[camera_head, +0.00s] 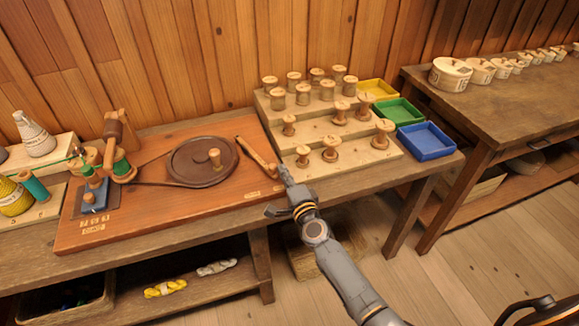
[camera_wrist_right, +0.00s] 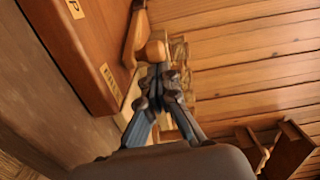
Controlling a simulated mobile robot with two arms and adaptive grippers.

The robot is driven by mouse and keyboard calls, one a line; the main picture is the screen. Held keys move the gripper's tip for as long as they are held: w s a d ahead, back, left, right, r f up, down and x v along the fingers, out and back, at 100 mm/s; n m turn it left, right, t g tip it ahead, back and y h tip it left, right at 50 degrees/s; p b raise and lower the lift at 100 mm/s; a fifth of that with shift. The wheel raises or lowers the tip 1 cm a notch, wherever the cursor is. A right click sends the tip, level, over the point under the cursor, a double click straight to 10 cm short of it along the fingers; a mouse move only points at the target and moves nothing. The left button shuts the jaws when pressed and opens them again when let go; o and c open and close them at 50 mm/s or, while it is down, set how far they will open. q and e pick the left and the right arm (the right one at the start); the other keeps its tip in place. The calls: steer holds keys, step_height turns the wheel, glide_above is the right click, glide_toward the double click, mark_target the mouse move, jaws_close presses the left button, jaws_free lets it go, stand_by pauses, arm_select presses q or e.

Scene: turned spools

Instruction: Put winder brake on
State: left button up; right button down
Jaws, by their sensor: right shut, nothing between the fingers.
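The winder is a reddish wooden board (camera_head: 150,222) with a dark round wheel (camera_head: 190,172) and a belt running left to a small spindle. The brake lever (camera_head: 257,157) is a wooden bar lying at a slant to the right of the wheel. Its rounded knob end (camera_wrist_right: 154,50) shows in the right wrist view. My right gripper (camera_head: 285,175) is shut and empty, just right of the lever's near end. In the right wrist view its fingertips (camera_wrist_right: 160,73) are close by the knob; I cannot tell whether they touch. My left gripper is out of view.
A stepped wooden rack (camera_head: 308,128) of several spools stands right of the board, close to the gripper. Yellow, green and blue trays (camera_head: 427,142) lie beyond it. Green and yellow thread spools (camera_head: 34,186) are at far left. A second table (camera_head: 500,100) stands right.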

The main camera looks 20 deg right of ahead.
steer(key=shift+m+h, duration=0.3)
steer(key=shift+h, duration=0.1)
steer(key=a, duration=0.2)
steer(key=s+a, duration=0.1)
steer(key=a, duration=0.4)
steer(key=shift+s+a+r+p, duration=0.1)
steer(key=shift+s+a+p, duration=0.2)
steer(key=shift+s, duration=0.1)
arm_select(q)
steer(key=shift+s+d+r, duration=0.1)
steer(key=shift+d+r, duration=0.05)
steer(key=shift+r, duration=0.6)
arm_select(e)
steer(key=shift+a, duration=0.2)
steer(key=shift+a, duration=0.1)
